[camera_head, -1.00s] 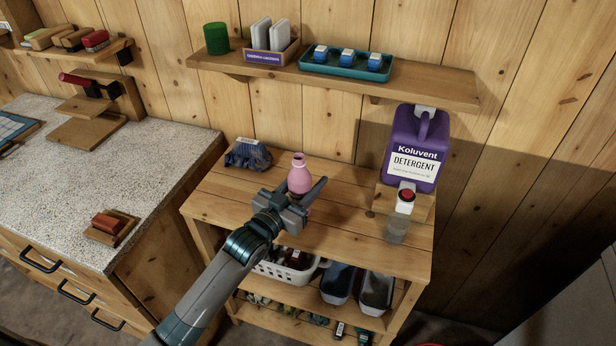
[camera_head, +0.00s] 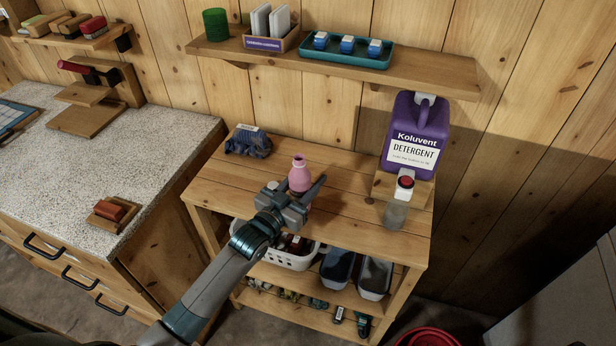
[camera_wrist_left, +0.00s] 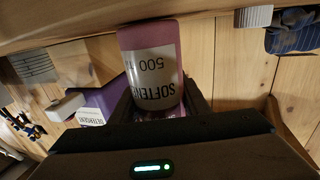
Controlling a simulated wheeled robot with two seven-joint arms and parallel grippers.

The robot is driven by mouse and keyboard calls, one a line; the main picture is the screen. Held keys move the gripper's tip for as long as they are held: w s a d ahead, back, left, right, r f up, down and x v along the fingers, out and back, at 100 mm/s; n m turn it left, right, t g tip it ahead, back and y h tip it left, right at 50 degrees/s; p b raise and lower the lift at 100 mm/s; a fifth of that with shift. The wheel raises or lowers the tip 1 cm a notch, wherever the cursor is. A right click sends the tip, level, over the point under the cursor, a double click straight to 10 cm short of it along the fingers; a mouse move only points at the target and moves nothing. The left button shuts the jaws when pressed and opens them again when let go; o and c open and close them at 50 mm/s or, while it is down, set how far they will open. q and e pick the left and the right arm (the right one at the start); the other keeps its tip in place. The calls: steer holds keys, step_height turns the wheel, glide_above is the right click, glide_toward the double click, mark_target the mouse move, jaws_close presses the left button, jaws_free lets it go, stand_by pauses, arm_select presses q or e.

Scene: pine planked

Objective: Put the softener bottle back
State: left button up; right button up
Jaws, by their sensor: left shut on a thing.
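The pink softener bottle (camera_head: 299,176) is upright over the wooden shelf unit's top (camera_head: 350,200). Its white label with the word SOFTENER shows in the left wrist view (camera_wrist_left: 150,78), where the bottle lies between the fingers. My left gripper (camera_head: 304,196) is shut on the bottle. Its fingers and palm hide the bottle's lower part in the head view, so I cannot tell whether its base touches the top. My right gripper is not in view.
A purple detergent jug (camera_head: 416,135) stands at the top's right, above a clear cup (camera_head: 396,214). A wall shelf (camera_head: 420,80) runs above. The top between packet and jug is mostly bare.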

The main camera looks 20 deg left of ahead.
mark_target(294, 195)
arm_select(q)
steer(key=o, duration=1.4)
steer(key=shift+f, duration=0.1)
steer(key=shift+v, duration=0.8)
steer(key=b+v, duration=0.3)
steer(key=v, duration=0.6)
steer(key=shift+v, duration=0.75)
